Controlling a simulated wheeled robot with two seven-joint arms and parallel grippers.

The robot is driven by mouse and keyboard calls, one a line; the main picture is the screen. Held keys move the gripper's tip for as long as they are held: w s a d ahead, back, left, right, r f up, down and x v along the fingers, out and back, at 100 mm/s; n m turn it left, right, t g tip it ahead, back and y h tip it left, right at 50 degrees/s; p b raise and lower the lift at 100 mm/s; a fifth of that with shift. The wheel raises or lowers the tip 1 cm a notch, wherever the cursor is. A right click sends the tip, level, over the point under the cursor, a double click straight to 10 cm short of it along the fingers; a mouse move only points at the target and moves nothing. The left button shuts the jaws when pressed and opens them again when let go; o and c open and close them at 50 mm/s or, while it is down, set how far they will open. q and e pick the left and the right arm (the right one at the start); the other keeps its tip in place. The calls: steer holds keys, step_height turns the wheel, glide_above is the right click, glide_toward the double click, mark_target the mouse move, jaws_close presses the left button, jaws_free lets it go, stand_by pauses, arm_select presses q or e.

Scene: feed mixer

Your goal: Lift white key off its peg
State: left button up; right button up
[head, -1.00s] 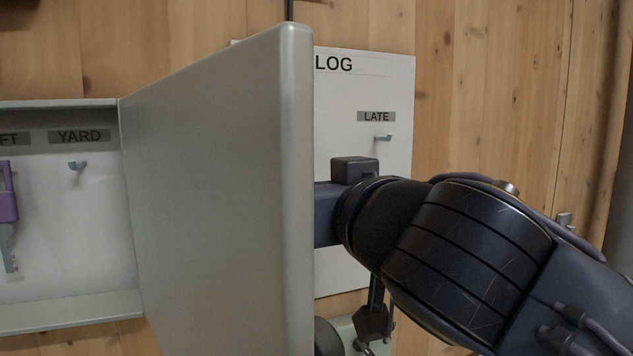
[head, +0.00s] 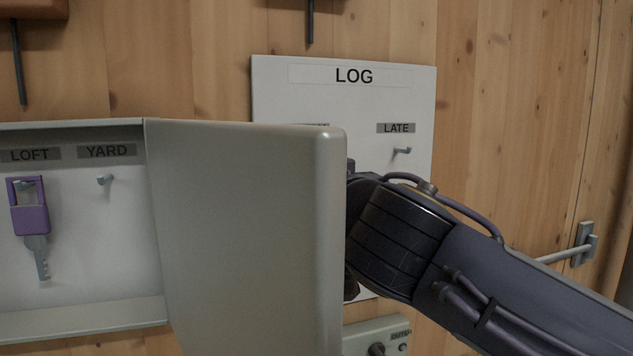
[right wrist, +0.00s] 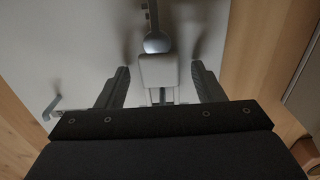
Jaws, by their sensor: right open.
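In the right wrist view, a pale, whitish piece (right wrist: 158,72), which looks like the white key, hangs in front of a light panel. My right gripper (right wrist: 160,88) is open, with one finger on each side of it and visible gaps. A dark rounded part and rod (right wrist: 155,42) show just above the pale piece; I cannot tell whether they are its peg. In the head view, the key and my right gripper are hidden behind the cabinet door. My left gripper is not in view.
The open cabinet door (head: 245,230) stands beside my right arm. A LOG board (head: 350,100) with an empty LATE peg (head: 402,150) is behind it. A purple key (head: 30,215) hangs under LOFT; the YARD peg (head: 105,180) is empty. A bare peg (right wrist: 52,107) shows in the wrist view.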

steer(key=c, duration=1.1)
steer(key=shift+o, duration=0.2)
steer(key=shift+r, duration=0.1)
steer(key=shift+r, duration=0.1)
steer(key=shift+r+p, duration=0.3)
steer(key=shift+r, duration=0.05)
steer(key=shift+r, duration=0.15)
steer(key=shift+b+v, duration=0.9)
steer(key=shift+v, duration=1.65)
steer(key=shift+s, duration=0.15)
